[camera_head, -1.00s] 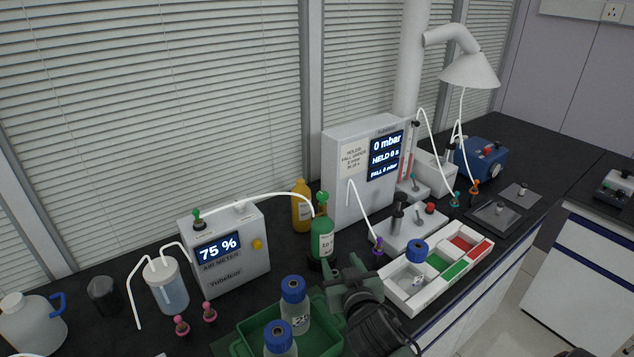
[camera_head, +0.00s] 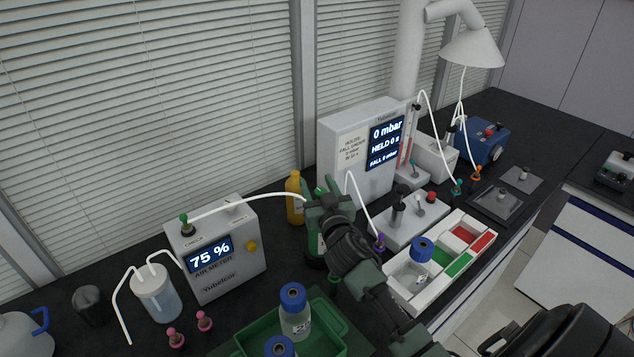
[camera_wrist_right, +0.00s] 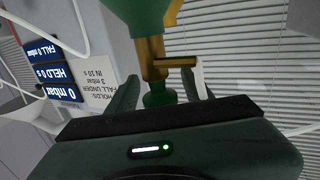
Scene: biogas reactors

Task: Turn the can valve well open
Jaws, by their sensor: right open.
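The green can (camera_head: 314,241) stands on the dark bench behind my right gripper, with its upper part mostly hidden in the head view. In the right wrist view the picture is upside down: the can's green shoulder (camera_wrist_right: 143,14) is at the top. A brass valve stem (camera_wrist_right: 152,52) and a green knob (camera_wrist_right: 160,93) extend from it. My right gripper (camera_head: 328,197) is at the can's top. Its fingers are open, one on each side of the knob. I cannot tell whether they touch it. My left gripper is not in view.
The air meter (camera_head: 215,268) reads 75 % left of the can, with a white tube running toward the can. A yellow bottle (camera_head: 295,210) stands close behind. The pressure box (camera_head: 340,135) reads 0 mbar. A green crate (camera_head: 345,330) and a white tray (camera_head: 440,298) lie in front.

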